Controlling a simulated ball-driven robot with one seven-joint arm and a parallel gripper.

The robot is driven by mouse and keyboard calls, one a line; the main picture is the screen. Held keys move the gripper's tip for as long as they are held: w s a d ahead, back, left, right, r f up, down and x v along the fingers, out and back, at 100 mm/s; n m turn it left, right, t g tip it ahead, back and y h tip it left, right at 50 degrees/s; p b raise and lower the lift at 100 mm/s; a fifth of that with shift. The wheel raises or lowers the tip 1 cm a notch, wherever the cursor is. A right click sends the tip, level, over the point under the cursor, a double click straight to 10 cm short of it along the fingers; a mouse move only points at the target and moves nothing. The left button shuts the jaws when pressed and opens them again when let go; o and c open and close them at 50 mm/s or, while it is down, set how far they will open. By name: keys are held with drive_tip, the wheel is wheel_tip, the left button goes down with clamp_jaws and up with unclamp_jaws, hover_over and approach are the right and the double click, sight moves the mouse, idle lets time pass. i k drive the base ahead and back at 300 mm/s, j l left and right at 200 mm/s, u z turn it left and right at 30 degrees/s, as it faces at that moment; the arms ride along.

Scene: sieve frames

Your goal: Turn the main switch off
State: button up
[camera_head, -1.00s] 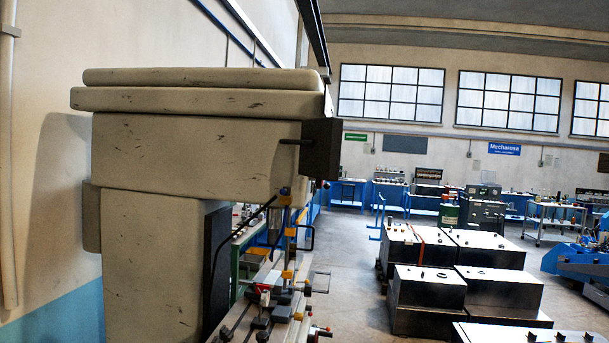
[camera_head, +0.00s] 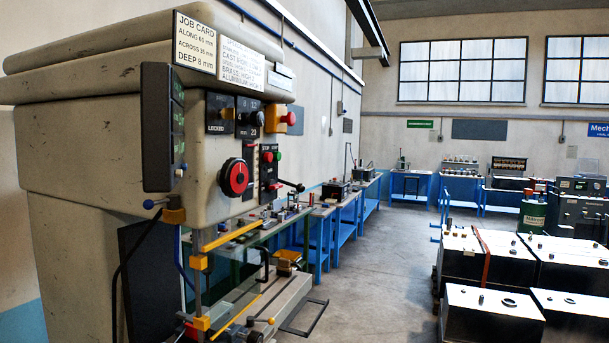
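A large beige milling machine (camera_head: 90,155) fills the left of the view, with its control face turned partly toward me. On that face is a large round red and black knob (camera_head: 234,177). Above it are a dark plate reading "LOCKED" (camera_head: 219,113) and a numbered selector dial (camera_head: 249,118). A red button on a yellow box (camera_head: 280,118) sits to their right. A narrow panel with red and green buttons (camera_head: 268,155) is below. No label marking the main switch is readable, and I cannot tell any switch's position. My gripper is not in view.
A dark box (camera_head: 161,127) juts from the machine's near corner. Yellow-tipped guards and handles stick out around the machine's worktable (camera_head: 280,305). Large metal blocks (camera_head: 490,312) stand at the lower right. Clear grey floor (camera_head: 385,262) lies between them.

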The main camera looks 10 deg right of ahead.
sight(272, 185)
drive_tip(key=i+l+u, duration=0.1)
drive_tip(key=i+l, duration=1.25)
drive_tip(key=i+l+u, duration=0.15)
drive_tip(key=i+l, duration=0.5)
drive_tip(key=i+l+u, duration=0.1)
drive_tip(key=i+l, duration=0.5)
drive_tip(key=l, duration=0.2)
